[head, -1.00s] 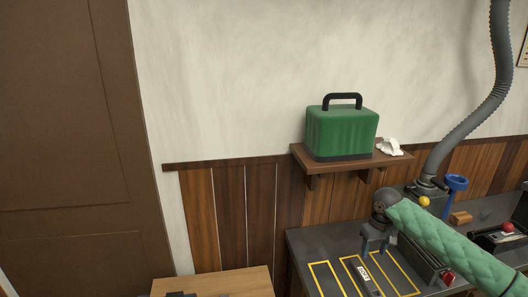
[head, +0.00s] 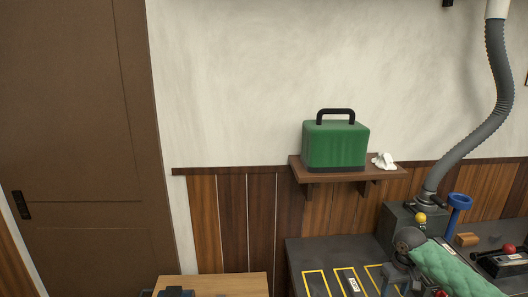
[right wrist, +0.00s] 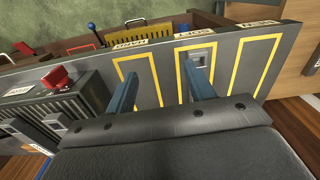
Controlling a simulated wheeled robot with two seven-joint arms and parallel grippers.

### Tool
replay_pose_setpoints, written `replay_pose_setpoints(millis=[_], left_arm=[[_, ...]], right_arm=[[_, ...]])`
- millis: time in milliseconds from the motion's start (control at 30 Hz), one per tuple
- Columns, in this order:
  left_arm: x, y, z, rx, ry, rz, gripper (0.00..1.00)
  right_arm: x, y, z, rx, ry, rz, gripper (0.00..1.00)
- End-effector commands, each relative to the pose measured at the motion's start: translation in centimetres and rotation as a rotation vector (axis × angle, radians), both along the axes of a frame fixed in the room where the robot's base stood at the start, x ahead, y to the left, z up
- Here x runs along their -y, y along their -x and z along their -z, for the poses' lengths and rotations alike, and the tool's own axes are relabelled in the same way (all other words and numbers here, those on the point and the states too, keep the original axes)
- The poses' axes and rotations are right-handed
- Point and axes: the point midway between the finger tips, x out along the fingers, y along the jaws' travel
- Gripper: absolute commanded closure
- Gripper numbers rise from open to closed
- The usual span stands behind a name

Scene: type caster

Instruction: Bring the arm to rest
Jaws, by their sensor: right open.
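My right arm, in a green quilted sleeve (head: 455,268), reaches in from the lower right in the head view. Its gripper (head: 398,282) is over the dark workbench (head: 312,252), partly cut off by the bottom edge. In the right wrist view my right gripper (right wrist: 163,75) is open, its two blue fingers wide apart with nothing between them. The fingers are above yellow-outlined bays on the bench. A grey metal piece (right wrist: 204,56) shows in the middle bay, partly hidden by a finger. My left gripper is not in view.
A green case (head: 335,146) and a crumpled white cloth (head: 384,161) are on a wall shelf. A grey hose (head: 482,130) rises at right. A wooden table (head: 225,284) is at lower left.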

Motion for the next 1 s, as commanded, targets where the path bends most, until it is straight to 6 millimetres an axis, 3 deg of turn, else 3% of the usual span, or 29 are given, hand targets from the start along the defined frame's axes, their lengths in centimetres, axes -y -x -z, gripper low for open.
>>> replay_pose_setpoints(millis=[167, 367, 700, 1000], left_arm=[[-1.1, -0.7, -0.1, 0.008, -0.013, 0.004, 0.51], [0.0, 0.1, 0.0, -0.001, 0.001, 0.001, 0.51], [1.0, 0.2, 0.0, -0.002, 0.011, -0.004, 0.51], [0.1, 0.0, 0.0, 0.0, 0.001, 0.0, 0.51]], right_arm=[[-2.6, 1.5, 2.2, 0.012, -0.011, -0.044, 0.46], [-6.8, 4.2, 5.3, 0.039, -0.033, -0.106, 0.46], [-15.0, 11.6, 10.3, 0.121, -0.085, -0.199, 0.46], [-19.6, 18.6, 12.2, 0.196, -0.117, -0.21, 0.46]])
